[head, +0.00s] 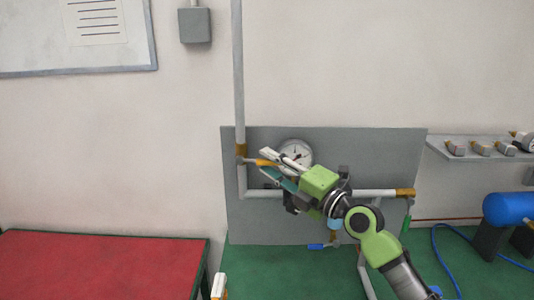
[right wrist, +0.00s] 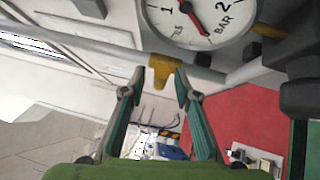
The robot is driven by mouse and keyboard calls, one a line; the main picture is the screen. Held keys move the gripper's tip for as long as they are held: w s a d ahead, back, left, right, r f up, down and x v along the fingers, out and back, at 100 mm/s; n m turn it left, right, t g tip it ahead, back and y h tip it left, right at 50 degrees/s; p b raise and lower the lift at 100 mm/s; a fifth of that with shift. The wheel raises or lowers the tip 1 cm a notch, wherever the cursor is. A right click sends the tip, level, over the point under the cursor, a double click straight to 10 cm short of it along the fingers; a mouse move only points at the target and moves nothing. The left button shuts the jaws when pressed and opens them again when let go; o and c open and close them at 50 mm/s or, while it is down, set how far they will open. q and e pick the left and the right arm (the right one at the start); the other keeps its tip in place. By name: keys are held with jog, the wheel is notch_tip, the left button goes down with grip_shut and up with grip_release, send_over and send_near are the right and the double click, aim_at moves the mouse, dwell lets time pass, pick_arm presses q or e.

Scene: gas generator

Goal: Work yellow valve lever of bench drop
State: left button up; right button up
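The bench drop is a grey pipe (head: 240,100) that runs down the wall to a grey panel (head: 245,222). A short orange-yellow piece that looks like the lever (head: 264,163) shows at my right gripper's tips, left of the pressure gauge (head: 296,151). My right gripper (head: 271,162) reaches in from the right. In the right wrist view its two fingers are apart, with a yellow T-shaped piece (right wrist: 163,68) in line with the gap. Contact cannot be told.
The gauge face (right wrist: 203,15) is close above the fingers in the wrist view. A red-topped table (head: 100,262) stands at lower left, a green bench (head: 265,262) below the panel. At right are a shelf with fittings (head: 478,149) and a blue tank (head: 510,208).

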jog(key=shift+w+a+r, duration=0.15)
jog(key=shift+w+a, duration=0.3)
grip_shut()
pick_arm(q)
jog(key=shift+s+d+r, duration=0.1)
jog(key=shift+d+r, duration=0.2)
jog(key=shift+d, duration=0.4)
jog(key=shift+f, duration=0.1)
